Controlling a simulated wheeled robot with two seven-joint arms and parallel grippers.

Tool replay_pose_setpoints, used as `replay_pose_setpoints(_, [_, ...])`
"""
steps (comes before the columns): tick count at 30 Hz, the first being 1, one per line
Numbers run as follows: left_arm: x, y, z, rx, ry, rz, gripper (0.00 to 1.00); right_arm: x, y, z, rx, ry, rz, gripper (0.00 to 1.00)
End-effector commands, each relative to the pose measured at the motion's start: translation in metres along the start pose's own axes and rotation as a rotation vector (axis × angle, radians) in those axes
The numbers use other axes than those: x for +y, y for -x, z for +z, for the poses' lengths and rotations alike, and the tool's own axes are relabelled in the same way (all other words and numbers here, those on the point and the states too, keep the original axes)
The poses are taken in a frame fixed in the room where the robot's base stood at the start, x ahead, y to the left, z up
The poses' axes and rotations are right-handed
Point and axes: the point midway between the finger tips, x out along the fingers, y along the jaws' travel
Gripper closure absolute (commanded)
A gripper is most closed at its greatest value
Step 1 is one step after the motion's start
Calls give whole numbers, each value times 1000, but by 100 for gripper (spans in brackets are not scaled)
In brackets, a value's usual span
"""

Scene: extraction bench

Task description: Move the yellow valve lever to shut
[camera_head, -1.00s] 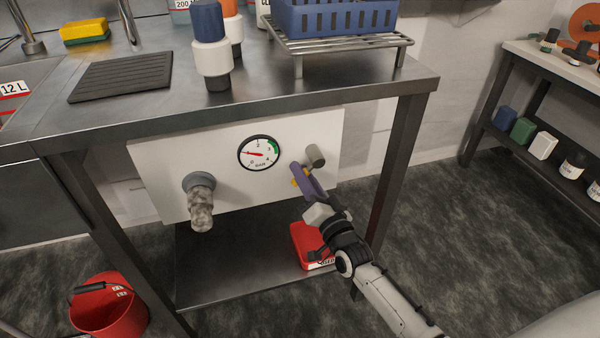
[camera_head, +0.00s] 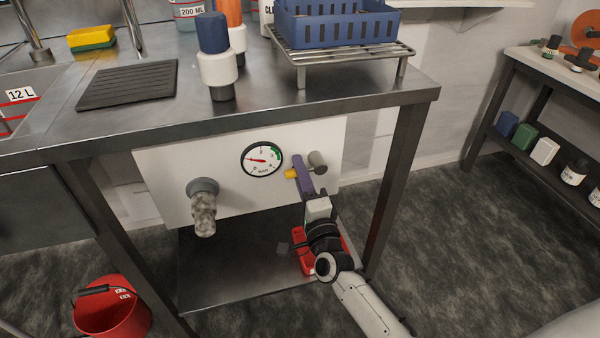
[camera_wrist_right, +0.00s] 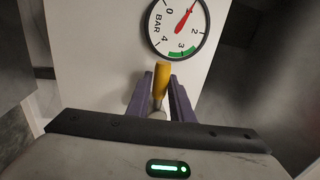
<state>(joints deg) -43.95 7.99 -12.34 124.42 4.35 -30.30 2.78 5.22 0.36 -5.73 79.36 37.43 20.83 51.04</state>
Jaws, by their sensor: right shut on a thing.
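The yellow valve lever (camera_wrist_right: 161,80) shows in the right wrist view between the two purple fingers of my right gripper (camera_wrist_right: 160,97), which is shut on it. In the head view only a small yellow part of the lever (camera_head: 291,174) shows to the left of my right gripper (camera_head: 303,176); the fingers hide the rest. The lever is on the white panel (camera_head: 225,196) under the bench top, right of the round gauge (camera_head: 262,159). A grey cylindrical stub (camera_head: 318,162) sits just right of the fingers. My left gripper is not in view.
A grey outlet with a mottled hose (camera_head: 203,212) sticks out at the panel's left. The bench leg (camera_head: 394,180) stands close right of my right arm. A red container (camera_head: 307,262) is on the lower shelf behind my wrist. A red bucket (camera_head: 112,312) stands at lower left.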

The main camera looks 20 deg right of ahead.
Motion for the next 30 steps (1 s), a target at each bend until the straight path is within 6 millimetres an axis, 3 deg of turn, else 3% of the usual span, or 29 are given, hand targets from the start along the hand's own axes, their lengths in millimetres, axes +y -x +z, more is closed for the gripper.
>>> replay_pose_setpoints(19, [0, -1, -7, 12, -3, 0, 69, -2, 0, -1, 11, -53, 0, 100])
replay_pose_setpoints(20, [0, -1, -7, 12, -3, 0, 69, -2, 0, -1, 11, -53, 0, 75])
replay_pose_setpoints(22, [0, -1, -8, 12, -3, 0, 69, -2, 0, -1, 11, -51, 0, 63])
replay_pose_setpoints(30, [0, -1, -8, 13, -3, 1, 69, -2, 0, 0, 9, -47, 0, 61])
